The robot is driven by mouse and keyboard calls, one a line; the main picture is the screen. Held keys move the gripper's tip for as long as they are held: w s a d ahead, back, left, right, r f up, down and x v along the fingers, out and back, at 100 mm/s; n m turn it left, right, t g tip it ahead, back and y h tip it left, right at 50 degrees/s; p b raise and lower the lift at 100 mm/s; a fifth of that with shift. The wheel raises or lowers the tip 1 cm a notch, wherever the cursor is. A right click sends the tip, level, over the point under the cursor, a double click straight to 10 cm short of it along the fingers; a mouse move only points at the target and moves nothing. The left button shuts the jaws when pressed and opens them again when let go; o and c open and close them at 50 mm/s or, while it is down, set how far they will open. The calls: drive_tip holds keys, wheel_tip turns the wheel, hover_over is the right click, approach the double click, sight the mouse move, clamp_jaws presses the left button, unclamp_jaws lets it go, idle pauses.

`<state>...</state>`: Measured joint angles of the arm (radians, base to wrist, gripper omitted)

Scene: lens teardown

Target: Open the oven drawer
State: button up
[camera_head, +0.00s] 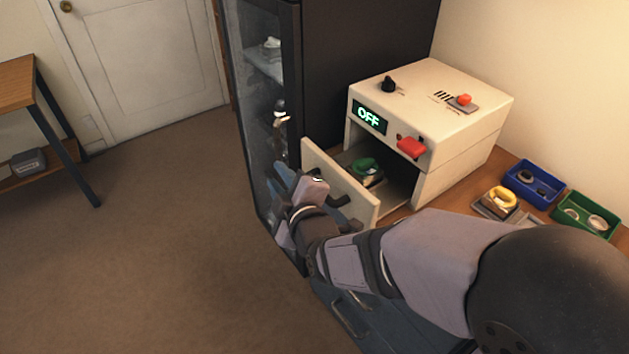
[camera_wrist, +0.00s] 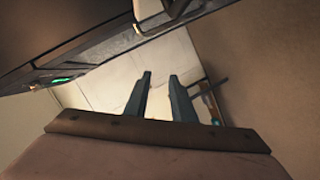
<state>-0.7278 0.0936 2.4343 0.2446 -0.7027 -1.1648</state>
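The cream oven (camera_head: 440,110) stands on the wooden counter and its display reads OFF. Its drawer is out, with the drawer front (camera_head: 335,180) standing clear of the oven body. A green ring-shaped part (camera_head: 366,168) lies in the open drawer. My gripper (camera_head: 278,181) is to the left of the drawer front, its fingers pointing away from the oven. In the wrist view its two fingers (camera_wrist: 160,80) are apart with nothing held between them. A dark shape, possibly the handle, shows at the drawer front, partly hidden by my arm.
A tall dark glass-fronted cabinet (camera_head: 340,50) stands close behind the gripper and oven. A blue tray (camera_head: 534,202), a green tray (camera_head: 567,229) and a yellow ring part (camera_head: 502,196) are right of the oven. Open floor (camera_head: 150,240) lies to the left.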

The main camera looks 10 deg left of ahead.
drive_tip(key=s+a+f+g+h, duration=0.1)
drive_tip(key=s+a+f, duration=0.1)
drive_tip(key=s+f, duration=0.35)
drive_tip(key=s+a+f+g, duration=0.1)
drive_tip(key=s+a+f, duration=0.15)
drive_tip(key=f, duration=0.55)
drive_tip(key=w+d+r+m+t+h, duration=0.1)
drive_tip(key=w+d+r+t+h, duration=0.25)
drive_tip(key=d, duration=0.25)
drive_tip(key=w+d+r+m+t+h, duration=0.1)
drive_tip(key=w+d+r+t+h, duration=0.1)
drive_tip(key=w+d+r+h, duration=0.3)
drive_tip(key=shift+y, duration=0.85)
drive_tip(key=shift+w+d+f+p, duration=0.1)
drive_tip(key=shift+w+f+p, duration=0.1)
drive_tip(key=shift+w+f, duration=0.45)
drive_tip(key=shift+w+d+f+p, duration=0.15)
drive_tip(key=shift+w+f, duration=0.1)
drive_tip(key=shift+w, duration=0.8)
drive_tip(key=shift+w+d+f+p, duration=0.1)
drive_tip(key=shift+w+f+p, duration=0.1)
drive_tip(key=shift+w+f, duration=0.45)
drive_tip(key=shift+w+r, duration=0.2)
drive_tip(key=shift+c, duration=0.6)
drive_tip(key=shift+a, duration=0.1)
clamp_jaws()
